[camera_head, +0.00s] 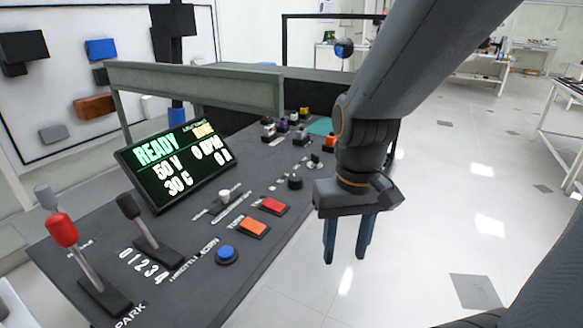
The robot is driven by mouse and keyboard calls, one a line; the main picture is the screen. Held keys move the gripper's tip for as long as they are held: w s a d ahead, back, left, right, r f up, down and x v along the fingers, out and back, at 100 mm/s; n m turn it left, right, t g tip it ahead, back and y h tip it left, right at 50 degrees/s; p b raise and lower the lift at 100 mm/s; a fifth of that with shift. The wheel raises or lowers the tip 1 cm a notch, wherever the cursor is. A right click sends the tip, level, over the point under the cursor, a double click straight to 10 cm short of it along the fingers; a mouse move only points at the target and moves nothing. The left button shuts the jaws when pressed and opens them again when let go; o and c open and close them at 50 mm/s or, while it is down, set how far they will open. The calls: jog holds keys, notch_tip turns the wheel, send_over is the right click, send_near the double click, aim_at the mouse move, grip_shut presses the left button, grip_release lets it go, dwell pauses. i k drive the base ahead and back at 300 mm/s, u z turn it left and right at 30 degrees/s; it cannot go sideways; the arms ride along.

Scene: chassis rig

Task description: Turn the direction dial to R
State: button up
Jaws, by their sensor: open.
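The dark control panel (190,284) slopes across the lower left. A round black knob (295,182) stands near its right edge, and a smaller knob with a light top (315,159) is behind it. I cannot tell which is the direction dial; the letters beside them are too small to read. My gripper (345,256) hangs with two blue fingers pointing down, open and empty. In the picture it is right of the panel edge, over the floor, apart from both knobs. My wrist hides part of the panel's far right end.
A lit display (178,158) reads READY. A red-topped lever (64,232), a black lever (130,208), a white knob (224,195), a blue button (227,254), and orange (254,227) and red (273,206) switches stand on the panel. A grey crossbar (195,85) spans behind.

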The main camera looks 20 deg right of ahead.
aim_at(295, 181)
jog(key=k, duration=1)
jog(key=z, duration=1.1)
jog(key=i, duration=0.75)
jog(key=u, duration=1.4)
